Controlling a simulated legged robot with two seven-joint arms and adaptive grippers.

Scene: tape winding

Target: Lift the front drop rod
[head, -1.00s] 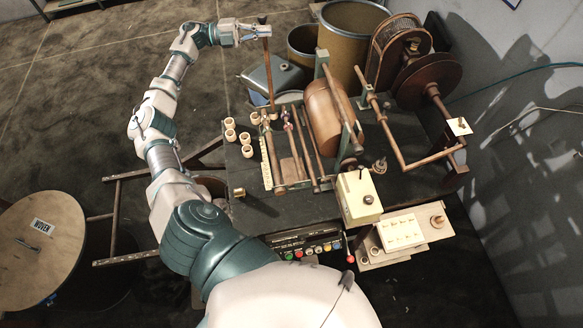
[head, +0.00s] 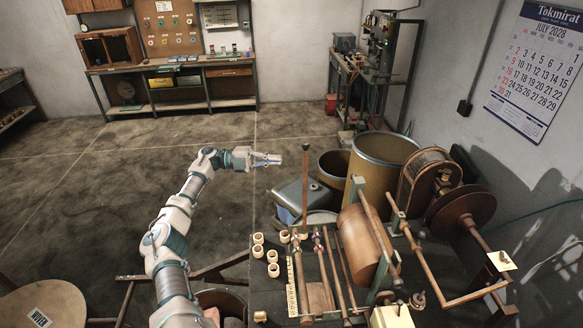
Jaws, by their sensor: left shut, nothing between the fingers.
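A thin brown rod (head: 305,190) stands upright at the far left end of the winding machine (head: 345,250); it looks like the front drop rod, though no label shows. My left gripper (head: 273,160) is shut and empty. It is just left of the rod's upper end, with a small gap between fingertips and rod. Several other rods lie along the machine's bed beside the large brown roller (head: 361,240). My right gripper is out of view.
Several small pale rings (head: 259,251) stand on the bench left of the machine. A blue-grey container (head: 292,198) and tall drums (head: 380,165) stand behind. A large reel (head: 462,210) is at right.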

